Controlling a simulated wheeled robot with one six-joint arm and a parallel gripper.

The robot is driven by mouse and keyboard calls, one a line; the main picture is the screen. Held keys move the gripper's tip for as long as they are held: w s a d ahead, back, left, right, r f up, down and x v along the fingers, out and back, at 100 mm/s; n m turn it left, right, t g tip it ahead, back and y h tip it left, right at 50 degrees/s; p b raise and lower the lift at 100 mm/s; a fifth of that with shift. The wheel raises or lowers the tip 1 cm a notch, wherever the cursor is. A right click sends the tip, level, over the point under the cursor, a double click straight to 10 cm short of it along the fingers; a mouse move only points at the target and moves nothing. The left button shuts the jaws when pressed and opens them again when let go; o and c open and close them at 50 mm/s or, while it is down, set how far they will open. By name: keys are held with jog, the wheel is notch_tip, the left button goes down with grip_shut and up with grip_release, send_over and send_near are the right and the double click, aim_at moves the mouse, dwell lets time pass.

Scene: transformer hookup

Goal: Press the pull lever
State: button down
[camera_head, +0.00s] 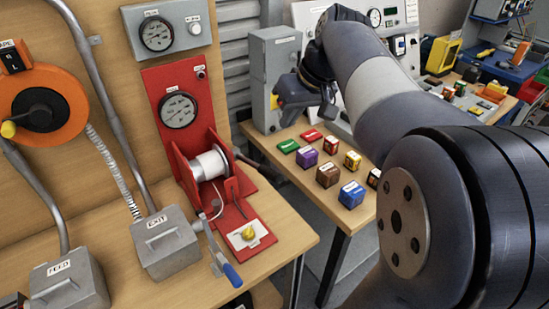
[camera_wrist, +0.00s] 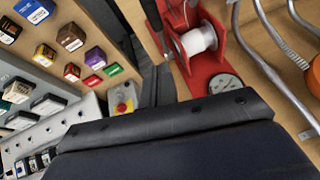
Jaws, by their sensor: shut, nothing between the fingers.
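A lever with a blue grip (camera_head: 232,274) sticks out at the front edge of the left table, beside the EXIT box (camera_head: 165,242). No label shows which is the pull lever. The stand (camera_wrist: 172,42) and spool (camera_wrist: 198,39) also show in the wrist view. My gripper (camera_head: 298,97) is shut and empty, above the back of the right table, in front of a grey cabinet, apart from both levers. Its fingertips are hard to make out.
Small coloured boxes (camera_head: 327,175) stand on the right table, below my gripper. A gap separates the two tables. A grey cabinet (camera_head: 274,60) stands behind my gripper. An orange reel (camera_head: 40,105) and grey pipes are at the left.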

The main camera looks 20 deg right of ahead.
send_over(268, 168)
jog(key=d, duration=0.1)
notch_tip(268, 168, down, 9)
jog(key=shift+s+f, duration=0.2)
jog(key=shift+f, duration=0.35)
jog(key=shift+s+f, duration=0.2)
jog(key=shift+f, duration=0.35)
jog(key=shift+s+f, duration=0.3)
jog(key=shift+f, duration=0.4)
jog(key=shift+f, duration=0.1)
